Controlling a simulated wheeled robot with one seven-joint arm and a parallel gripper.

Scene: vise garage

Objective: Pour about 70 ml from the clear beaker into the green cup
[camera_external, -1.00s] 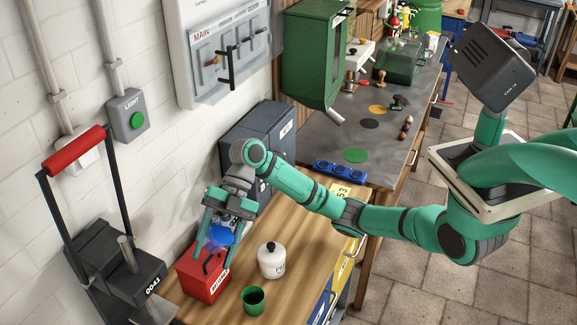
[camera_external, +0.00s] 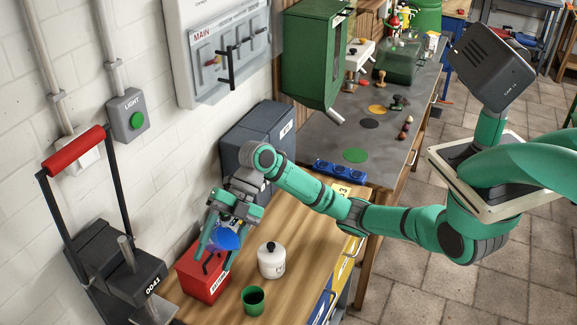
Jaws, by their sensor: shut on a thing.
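My gripper (camera_external: 219,249) is shut on the clear beaker (camera_external: 226,238), which holds blue liquid. The beaker is partly hidden by the fingers and looks tilted. It is held above the red box (camera_external: 205,285), up and to the left of the green cup (camera_external: 253,300). The green cup stands upright and open on the wooden bench near its front. Its inside looks dark, and I cannot tell whether it holds liquid. I see no stream between the beaker and the cup.
A white lidded jar (camera_external: 271,261) stands on the bench just right of the beaker. A dark cabinet (camera_external: 255,145) is behind my gripper. A black press with a red handle (camera_external: 72,152) stands at the left. Bare wood (camera_external: 305,245) lies right of the jar.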

